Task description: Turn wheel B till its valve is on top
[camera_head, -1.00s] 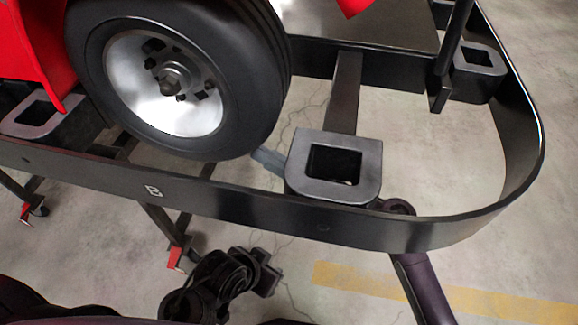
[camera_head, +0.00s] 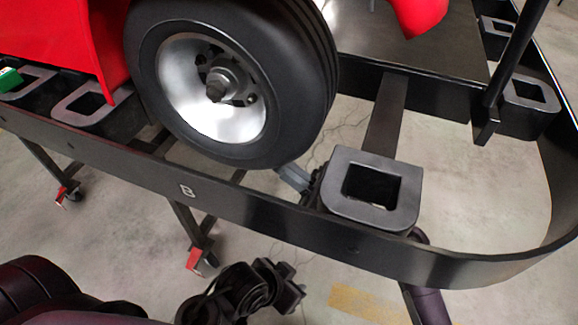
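Wheel B (camera_head: 323,95), a black tyre on a silver rim (camera_head: 187,98), stands upright behind the black rail (camera_head: 130,165) marked with a white B. Dark holes show around its hub (camera_head: 218,86); I cannot make out the valve. My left gripper (camera_head: 288,288) is black, low in the picture in front of the rail and apart from the wheel; its finger gap cannot be made out. My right arm comes up under the rail at the lower right. Grey fingers of my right gripper (camera_head: 293,178) show by the tyre's lower right edge, partly hidden by a black block; contact is unclear.
The black block (camera_head: 375,212) with a square opening sits inside the rail, right of the wheel. Red bodywork (camera_head: 85,45) is at upper left, with more open blocks (camera_head: 100,103) below it. Stand legs (camera_head: 190,225) reach the concrete floor. A green item (camera_head: 8,78) is at the left edge.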

